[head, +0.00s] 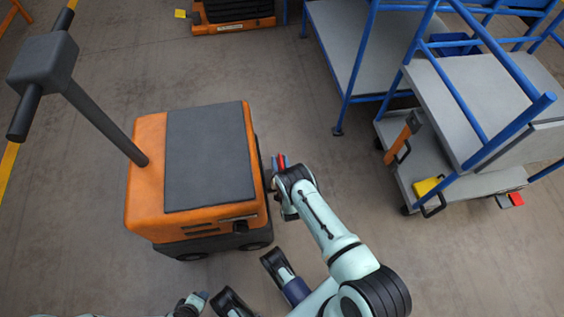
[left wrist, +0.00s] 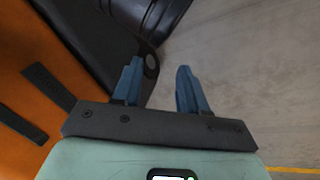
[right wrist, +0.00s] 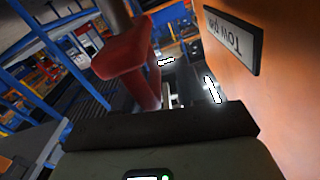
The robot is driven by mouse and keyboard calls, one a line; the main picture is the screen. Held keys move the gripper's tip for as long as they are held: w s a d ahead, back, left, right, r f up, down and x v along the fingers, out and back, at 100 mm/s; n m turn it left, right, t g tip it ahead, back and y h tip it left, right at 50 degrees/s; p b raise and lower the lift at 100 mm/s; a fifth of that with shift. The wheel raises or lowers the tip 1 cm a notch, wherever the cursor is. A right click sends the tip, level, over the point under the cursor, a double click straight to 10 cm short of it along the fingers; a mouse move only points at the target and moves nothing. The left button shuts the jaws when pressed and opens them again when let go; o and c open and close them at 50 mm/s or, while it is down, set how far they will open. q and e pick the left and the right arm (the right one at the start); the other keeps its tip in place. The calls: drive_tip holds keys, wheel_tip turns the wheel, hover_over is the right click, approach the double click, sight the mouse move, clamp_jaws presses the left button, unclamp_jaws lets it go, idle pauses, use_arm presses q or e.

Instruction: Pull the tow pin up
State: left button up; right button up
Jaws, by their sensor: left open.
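The orange tug (head: 145,192) with a dark grey top stands left of centre in the head view. The tow pin's red handle (right wrist: 125,62) is large and close in the right wrist view, with a grey shaft at its top. A "Tow pin" label (right wrist: 233,40) is beside it on the orange body, upside down in this view. My right gripper (head: 279,164) is at the tug's right side, at the red handle. Its fingers are not clear, so its grip cannot be judged. My left gripper (left wrist: 160,66) is open and empty, with its blue fingers apart next to the tug's body.
A grey cart with blue rails (head: 470,85) stands at the upper right, beside another blue-framed cart (head: 335,30). An orange unit (head: 232,25) is at the top. The tug's steering handle (head: 45,62) rises at the left.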

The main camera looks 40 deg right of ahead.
drive_tip(key=shift+s+d, duration=0.15)
drive_tip(key=shift+s, duration=0.3)
use_arm(q)
drive_tip(key=s+d+r+g+p, duration=0.1)
drive_tip(key=s+d+r+p, duration=0.1)
drive_tip(key=s+r+p, duration=0.1)
drive_tip(key=shift+s+d+r+g+h, duration=0.2)
drive_tip(key=shift+s+r+g+h, duration=0.15)
drive_tip(key=shift+s, duration=0.55)
use_arm(e)
drive_tip(key=v, duration=1.2)
drive_tip(key=shift+s+a, duration=0.2)
drive_tip(key=shift+a, duration=0.25)
use_arm(q)
drive_tip(key=shift+f, duration=0.1)
